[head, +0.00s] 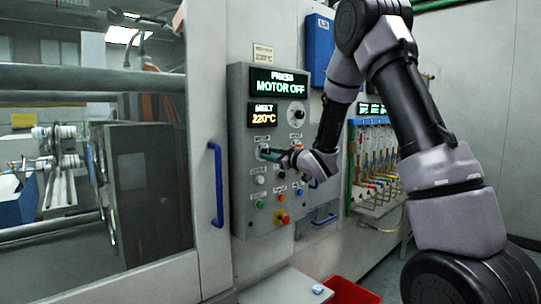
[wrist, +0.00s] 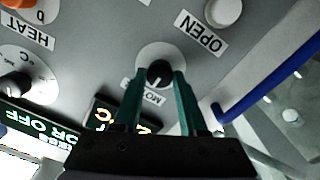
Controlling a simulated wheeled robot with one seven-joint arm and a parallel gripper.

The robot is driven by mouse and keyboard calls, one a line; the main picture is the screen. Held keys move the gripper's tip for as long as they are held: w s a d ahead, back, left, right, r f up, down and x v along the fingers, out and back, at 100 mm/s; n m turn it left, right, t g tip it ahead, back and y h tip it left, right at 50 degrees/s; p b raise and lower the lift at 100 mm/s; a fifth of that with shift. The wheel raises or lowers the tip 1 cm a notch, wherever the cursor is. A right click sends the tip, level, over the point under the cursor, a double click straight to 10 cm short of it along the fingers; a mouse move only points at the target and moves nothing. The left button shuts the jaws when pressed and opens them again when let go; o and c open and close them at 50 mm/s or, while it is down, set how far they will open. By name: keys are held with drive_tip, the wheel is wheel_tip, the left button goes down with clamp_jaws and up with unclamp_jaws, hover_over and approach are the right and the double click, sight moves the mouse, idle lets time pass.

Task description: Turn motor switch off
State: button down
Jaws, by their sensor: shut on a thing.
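The motor switch (wrist: 160,73) is a small black knob with a white pointer line on a round pale plate. Its label is partly hidden by my gripper, with "MO" readable in the wrist view. My gripper (wrist: 158,80) has its green fingers on either side of the knob and is shut on it. In the head view my gripper (head: 266,153) reaches the left side of the control panel (head: 241,190) and mostly hides the switch. The upper display (head: 278,84) reads "PRESS MOTOR OFF".
A smaller display (head: 263,115) reads "MELT 220°C". A red emergency button (head: 283,217) sits low on the panel. A blue door handle (head: 217,184) stands out left of the panel.

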drive_tip(key=n, duration=0.7)
idle(0.6)
drive_tip(key=shift+c, duration=2.2)
unclamp_jaws()
drive_tip(key=v, duration=1.1)
drive_tip(key=shift+f, duration=0.1)
